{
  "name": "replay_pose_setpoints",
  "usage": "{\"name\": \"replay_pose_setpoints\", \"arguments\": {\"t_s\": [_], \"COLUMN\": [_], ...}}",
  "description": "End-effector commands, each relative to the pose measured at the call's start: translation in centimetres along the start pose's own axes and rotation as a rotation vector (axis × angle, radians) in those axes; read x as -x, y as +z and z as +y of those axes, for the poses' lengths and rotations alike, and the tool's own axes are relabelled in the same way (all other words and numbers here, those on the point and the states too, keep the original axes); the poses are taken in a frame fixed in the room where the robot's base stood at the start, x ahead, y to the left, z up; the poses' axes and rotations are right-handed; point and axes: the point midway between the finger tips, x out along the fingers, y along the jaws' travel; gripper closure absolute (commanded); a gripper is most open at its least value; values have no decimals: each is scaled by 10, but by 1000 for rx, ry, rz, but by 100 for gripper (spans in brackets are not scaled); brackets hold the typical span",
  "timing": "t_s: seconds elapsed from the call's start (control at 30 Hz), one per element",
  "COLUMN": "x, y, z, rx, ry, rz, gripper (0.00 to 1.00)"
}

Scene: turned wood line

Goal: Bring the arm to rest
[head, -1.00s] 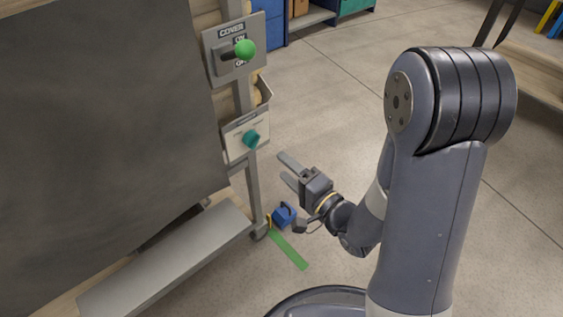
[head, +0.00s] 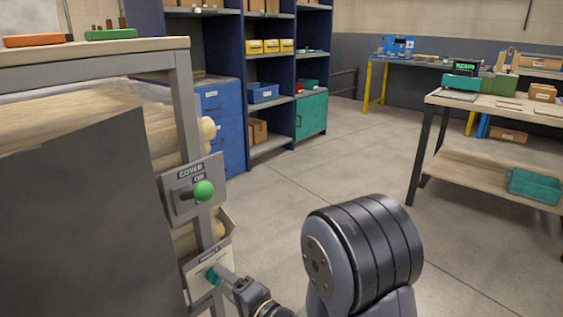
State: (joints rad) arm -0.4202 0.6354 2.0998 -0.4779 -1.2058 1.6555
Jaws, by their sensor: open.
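My gripper (head: 226,277) is at the bottom of the head view, pointing up and left, open with nothing seen between its fingers. Its fingertips overlap the teal knob (head: 212,277) on the lower panel in the picture; I cannot tell whether they touch it. The arm's large dark joint rises at bottom centre-right, and the lower arm is cut off by the frame. Above the knob, the COVER panel (head: 170,196) carries a lever with a green ball (head: 204,191).
Blue shelving (head: 226,60) stands behind. A wooden bench (head: 490,108) is at right. The floor (head: 340,155) between them is clear.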

Motion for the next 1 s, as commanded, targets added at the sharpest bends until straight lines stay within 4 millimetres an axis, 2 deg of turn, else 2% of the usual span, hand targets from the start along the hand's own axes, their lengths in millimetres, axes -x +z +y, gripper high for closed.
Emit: {"name": "replay_pose_setpoints", "arguments": {"t_s": [0.17,0.63,0.77,1.0], "x": [-13,-8,5,51], "y": [0,0,-1,-2], "z": [0,0,-1,0], "rx": [-1,2,-2,-2], "ry": [0,1,3,5], "rz": [0,1,2,5], "gripper": [41,41,41,41]}}
